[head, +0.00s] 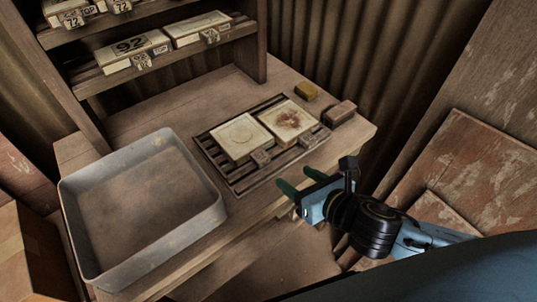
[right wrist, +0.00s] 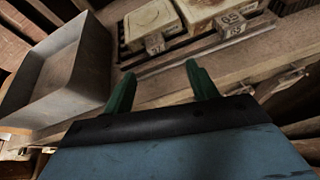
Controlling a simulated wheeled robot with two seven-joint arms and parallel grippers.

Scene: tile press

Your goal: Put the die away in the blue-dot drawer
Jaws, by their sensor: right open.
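Two square cream die blocks lie side by side on a dark slatted rack (head: 237,182) on the bench. The left die block (head: 237,136) bears a faint round mark; the right die block (head: 288,119) has a brown stain. Each has a small tag block at its front edge. In the right wrist view the left die block (right wrist: 150,20) and part of the right one show at the top. My right gripper (head: 300,179) is open and empty, in front of the rack near the bench's front edge. My left gripper is out of view. I see no blue dot on any drawer.
A large empty grey tray (head: 207,217) stands left of the rack. A wooden shelf (head: 170,62) behind holds several numbered blocks. Wooden boards lean at the right.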

